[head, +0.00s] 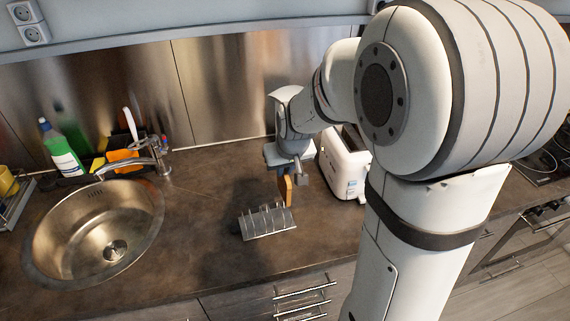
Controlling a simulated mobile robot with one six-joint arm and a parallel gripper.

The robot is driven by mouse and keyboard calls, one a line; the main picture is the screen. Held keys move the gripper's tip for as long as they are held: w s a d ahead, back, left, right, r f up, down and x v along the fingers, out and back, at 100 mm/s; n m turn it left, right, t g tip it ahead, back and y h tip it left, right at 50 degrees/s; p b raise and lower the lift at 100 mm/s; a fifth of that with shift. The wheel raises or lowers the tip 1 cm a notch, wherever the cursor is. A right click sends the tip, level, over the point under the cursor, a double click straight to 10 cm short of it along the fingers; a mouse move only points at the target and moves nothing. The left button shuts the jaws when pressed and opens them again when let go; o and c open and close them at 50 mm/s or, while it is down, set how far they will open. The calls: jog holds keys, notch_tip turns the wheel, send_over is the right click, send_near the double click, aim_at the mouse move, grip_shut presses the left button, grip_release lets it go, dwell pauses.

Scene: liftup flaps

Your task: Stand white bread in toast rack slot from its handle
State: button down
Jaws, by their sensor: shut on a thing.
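A slice of bread (286,190) with a brown edge hangs upright below my gripper (291,177). My gripper is shut on it. The metal toast rack (266,223) stands on the dark counter just below and to the left of the bread, with several upright dividers. The bread's lower end is close to the rack's back right end; I cannot tell whether they touch. The fingertips are small in this view and partly hidden by the gripper body. I cannot make out a separate handle on the rack.
A white toaster (345,163) stands right of the gripper, partly hidden by my arm. A round sink (95,235) with a faucet (150,160) lies at the left. A green bottle (62,150) stands behind it. The counter between sink and rack is clear.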

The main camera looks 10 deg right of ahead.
aim_at(289, 181)
jog(key=shift+f+b, duration=3.45)
jog(key=shift+f, duration=1.15)
jog(key=c, duration=1.4)
grip_release()
jog(key=shift+r, duration=0.1)
jog(key=v, duration=0.7)
jog(key=shift+s+r, duration=0.15)
jog(key=shift+r, duration=0.2)
jog(key=shift+m+g, duration=0.4)
jog(key=shift+g, duration=0.5)
jog(key=s, duration=1.7)
jog(key=shift+s+r, duration=0.15)
jog(key=shift+r, duration=0.1)
